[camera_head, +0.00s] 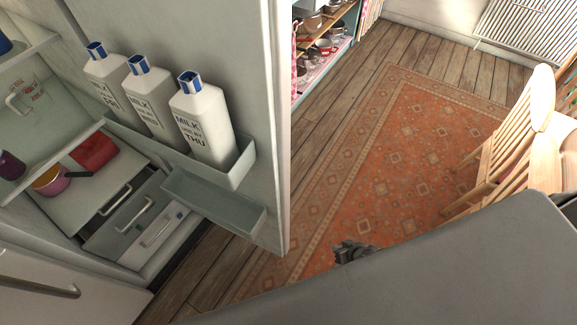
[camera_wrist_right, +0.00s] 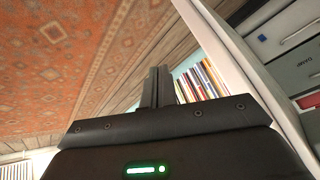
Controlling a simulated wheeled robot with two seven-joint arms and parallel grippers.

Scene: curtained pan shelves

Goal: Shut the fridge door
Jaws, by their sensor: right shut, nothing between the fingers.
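The fridge door (camera_head: 255,100) stands open in the head view, its inner side facing me. Its rack (camera_head: 240,165) holds three white milk bottles with blue caps. The open fridge (camera_head: 60,120) is to the left, with shelves and drawers showing. My right gripper (camera_head: 355,250) is to the right of the door's free edge, above the rug, apart from the door in the picture. Its fingers (camera_wrist_right: 156,88) are together and empty in the right wrist view. A long pale edge (camera_wrist_right: 225,55) runs to the right of them there. My left gripper is out of view.
An orange patterned rug (camera_head: 400,150) lies on the wood floor. A wooden chair (camera_head: 515,135) stands at the right. Open shelves with pans (camera_head: 322,45) are at the back. Books (camera_wrist_right: 200,80) show beyond the fingers in the wrist view.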

